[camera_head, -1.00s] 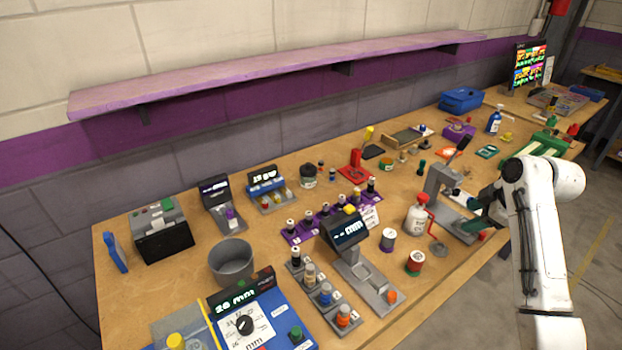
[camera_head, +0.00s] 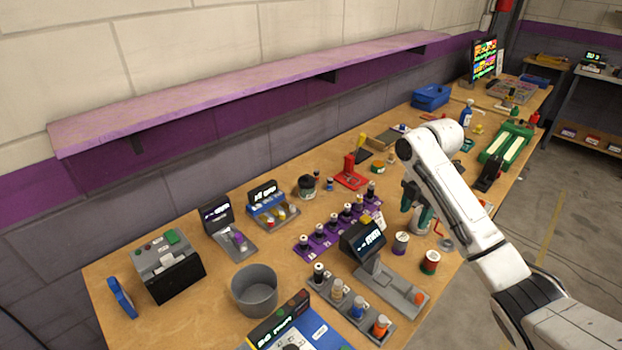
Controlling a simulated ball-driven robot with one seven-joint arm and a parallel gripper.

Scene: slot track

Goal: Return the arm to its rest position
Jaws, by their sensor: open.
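My white arm (camera_head: 452,195) reaches in from the lower right and bends over the right half of the bench. My gripper (camera_head: 418,207), with dark green fingers, hangs down from it over the bench. It is open, and I see nothing held between the fingers. It overlaps the white bottle in this view, so most of the bottle is hidden. Whether the fingers touch the bottle cannot be told.
The wooden bench (camera_head: 210,279) is crowded. Near my gripper are a grey-purple spool (camera_head: 400,243), a red-green spool (camera_head: 430,262) and a display stand (camera_head: 362,241). A green slotted track (camera_head: 507,143) lies farther right. A purple shelf (camera_head: 250,85) runs along the wall.

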